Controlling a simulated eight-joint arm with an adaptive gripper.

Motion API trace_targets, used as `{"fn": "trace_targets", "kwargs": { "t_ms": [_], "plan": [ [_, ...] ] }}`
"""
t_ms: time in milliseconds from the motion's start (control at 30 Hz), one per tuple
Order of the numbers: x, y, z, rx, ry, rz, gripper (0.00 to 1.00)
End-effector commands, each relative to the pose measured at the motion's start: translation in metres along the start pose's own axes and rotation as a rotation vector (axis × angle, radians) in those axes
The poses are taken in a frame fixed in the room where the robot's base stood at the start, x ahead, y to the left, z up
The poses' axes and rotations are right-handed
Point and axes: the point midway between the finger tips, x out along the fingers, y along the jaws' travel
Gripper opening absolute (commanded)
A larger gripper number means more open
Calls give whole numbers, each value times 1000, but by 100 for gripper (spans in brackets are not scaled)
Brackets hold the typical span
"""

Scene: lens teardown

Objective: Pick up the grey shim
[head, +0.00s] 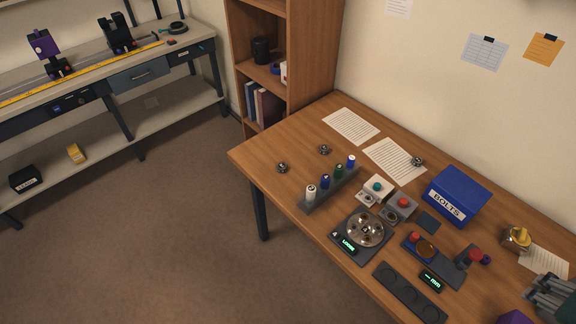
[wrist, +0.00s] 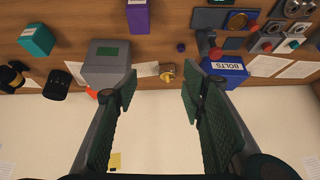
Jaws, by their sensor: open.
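I cannot single out the grey shim with certainty in either view. A flat dark grey square (head: 428,222) lies on the wooden table in front of the blue bolts bin (head: 457,194); I cannot tell whether it is the shim. Small round metal pieces lie further back, one at the left (head: 283,167), one beside a paper sheet (head: 325,149) and one on another sheet (head: 417,161). My gripper shows at the lower right edge of the head view. In the wrist view my gripper (wrist: 162,84) is open, with nothing between its green-padded fingers.
A round metal tray (head: 365,243), a rack with several coloured cylinders (head: 314,203), button boxes (head: 376,190) and a dark slotted strip (head: 409,292) crowd the table. A brass piece (head: 517,238) stands at the right. The table's far left corner is mostly clear.

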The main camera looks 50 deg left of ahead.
Motion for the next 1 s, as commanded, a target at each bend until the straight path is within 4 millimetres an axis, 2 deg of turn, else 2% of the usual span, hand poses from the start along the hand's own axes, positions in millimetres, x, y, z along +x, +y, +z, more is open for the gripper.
{"fn": "trace_targets", "kwargs": {
  "t_ms": [567, 1000],
  "plan": [
    [9, -94, -67, 227, -122, -65, 41],
    [26, -185, -102, 404, -229, -70, 41]
  ]
}}
